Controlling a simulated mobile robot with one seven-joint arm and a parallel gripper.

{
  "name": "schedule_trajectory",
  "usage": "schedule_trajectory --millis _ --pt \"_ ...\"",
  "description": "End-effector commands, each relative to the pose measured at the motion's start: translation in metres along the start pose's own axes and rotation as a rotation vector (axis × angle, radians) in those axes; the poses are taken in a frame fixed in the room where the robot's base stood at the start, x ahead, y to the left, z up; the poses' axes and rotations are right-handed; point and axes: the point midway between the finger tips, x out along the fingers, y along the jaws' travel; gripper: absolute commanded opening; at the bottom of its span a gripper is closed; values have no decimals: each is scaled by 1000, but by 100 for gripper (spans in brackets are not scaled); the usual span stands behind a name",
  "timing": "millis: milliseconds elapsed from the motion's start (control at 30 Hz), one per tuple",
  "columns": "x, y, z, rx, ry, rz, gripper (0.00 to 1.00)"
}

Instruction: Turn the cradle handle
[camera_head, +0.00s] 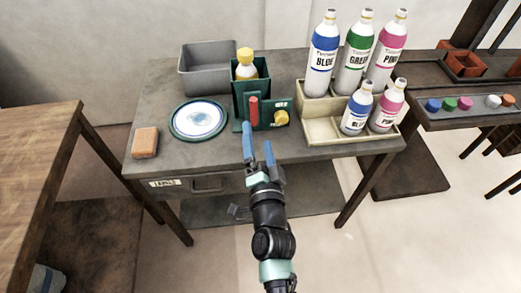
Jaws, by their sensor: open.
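The green cradle (237,102) stands on the grey table, with a yellow-capped bottle (246,66) upright in it. A red handle (253,109) stands upright on the cradle's front, and a yellow knob (281,118) sits to its right beside a small label. My gripper (259,147) has two blue fingers, spread apart with nothing between them. It is at the table's front edge, just below the red handle in the picture, and appears apart from it. The left finger's tip comes close to the cradle's lower front.
A grey bin (209,69), a white-and-blue plate (199,119) and an orange sponge (145,142) are left of the cradle. A beige stepped rack (322,130) with several labelled bottles stands close on the right. A drawer (208,184) is under the tabletop.

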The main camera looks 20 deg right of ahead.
Motion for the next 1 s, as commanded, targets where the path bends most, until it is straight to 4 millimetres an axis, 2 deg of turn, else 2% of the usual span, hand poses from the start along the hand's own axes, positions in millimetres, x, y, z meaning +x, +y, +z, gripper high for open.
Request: schedule_trajectory --millis 100,333,933,1000 --pt "-19 0 0 -1 -1 2 95" --pt "-38 0 0 0 0 0 95" --pt "-40 0 0 1 0 0 95" --pt "-38 -6 -1 -5 0 -10 95"
